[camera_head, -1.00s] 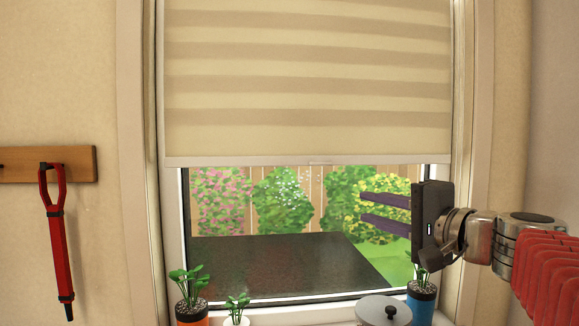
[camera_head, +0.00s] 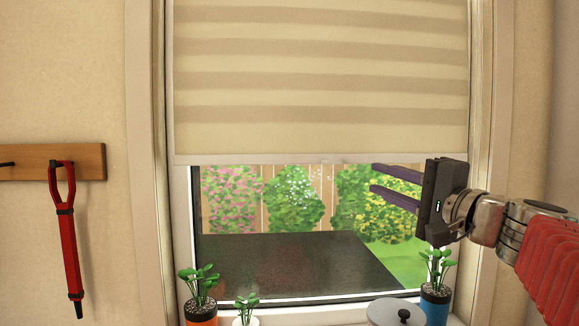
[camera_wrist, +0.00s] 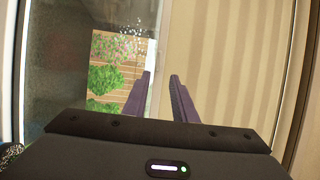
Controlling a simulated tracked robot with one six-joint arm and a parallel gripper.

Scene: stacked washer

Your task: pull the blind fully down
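The beige striped blind (camera_head: 320,85) hangs over the upper part of the window. Its pale bottom rail (camera_head: 260,159) is level, with garden showing below it. My gripper (camera_head: 374,179) is at the right part of the window, just below the rail, with its two purple fingers pointing left, apart and empty. In the wrist view the fingertips (camera_wrist: 160,75) are apart, with the blind (camera_wrist: 215,45) filling the right side and its pale rail edge (camera_wrist: 152,40) beyond the gap. I cannot tell whether the fingers touch the rail.
Potted plants (camera_head: 199,308) (camera_head: 246,317) stand on the sill at left, with a lidded pot (camera_head: 394,314) and a blue-potted plant (camera_head: 436,305) at right, under my gripper. A red strap-like tool (camera_head: 66,240) hangs from a wooden wall rack (camera_head: 90,161).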

